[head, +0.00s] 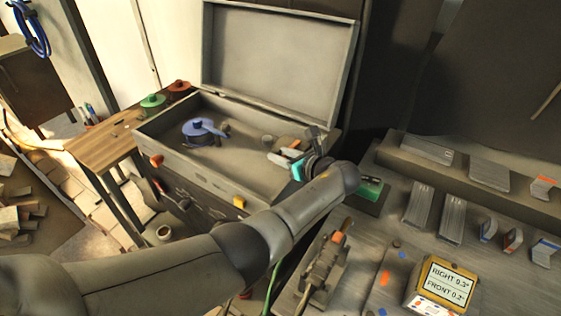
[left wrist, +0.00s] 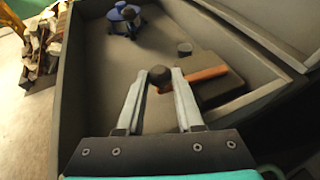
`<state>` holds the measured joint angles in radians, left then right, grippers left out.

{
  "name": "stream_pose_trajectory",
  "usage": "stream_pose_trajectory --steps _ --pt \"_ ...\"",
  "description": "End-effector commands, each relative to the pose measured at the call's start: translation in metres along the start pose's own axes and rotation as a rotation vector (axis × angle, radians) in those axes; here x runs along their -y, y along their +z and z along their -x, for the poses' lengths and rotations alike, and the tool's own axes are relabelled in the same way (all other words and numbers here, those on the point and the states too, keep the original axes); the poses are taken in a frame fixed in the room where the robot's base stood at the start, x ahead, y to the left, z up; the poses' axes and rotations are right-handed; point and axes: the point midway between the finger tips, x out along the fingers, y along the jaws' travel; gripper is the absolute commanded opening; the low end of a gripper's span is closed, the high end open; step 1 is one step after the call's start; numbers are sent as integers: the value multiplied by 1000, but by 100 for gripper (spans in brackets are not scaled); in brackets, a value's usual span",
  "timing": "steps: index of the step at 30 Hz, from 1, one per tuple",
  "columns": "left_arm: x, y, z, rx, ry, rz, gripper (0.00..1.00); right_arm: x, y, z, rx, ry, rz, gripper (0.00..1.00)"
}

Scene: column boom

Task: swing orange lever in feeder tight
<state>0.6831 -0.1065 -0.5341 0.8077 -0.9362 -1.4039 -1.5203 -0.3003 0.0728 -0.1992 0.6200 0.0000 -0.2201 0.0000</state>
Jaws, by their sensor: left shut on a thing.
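The feeder is an open grey box (head: 180,168) with its lid raised. Inside it at the right end is the orange lever (left wrist: 205,74), with a dark round knob at its left end, beside a dark block (left wrist: 222,92). A bit of orange (head: 295,144) shows there in the head view. My left gripper (left wrist: 160,76) is shut on the lever's knob, one finger on each side. In the head view, the left gripper (head: 284,155) reaches into the box, and the wrist partly hides that end. My right gripper is not in view.
A blue knobbed part (head: 203,131) sits in the box at left, with a small dark peg (left wrist: 184,47) nearer the lever. The box walls stand close around my gripper. At right, a bench holds grey blocks (head: 452,226) and a yellow level display (head: 447,283).

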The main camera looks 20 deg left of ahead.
Motion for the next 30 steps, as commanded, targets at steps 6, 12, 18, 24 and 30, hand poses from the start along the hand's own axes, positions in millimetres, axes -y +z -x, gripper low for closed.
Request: stream_pose_trajectory --steps 6,12,18,24,30 --pt "1 -2 0 -1 67 28 0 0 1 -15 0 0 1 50" --pt "0 -1 0 -1 96 40 0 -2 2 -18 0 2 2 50" --pt "0 -1 0 -2 101 43 0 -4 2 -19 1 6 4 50" --pt "0 -1 0 -3 101 43 0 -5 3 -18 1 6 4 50" --pt "1 -1 0 -3 100 42 54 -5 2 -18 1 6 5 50"
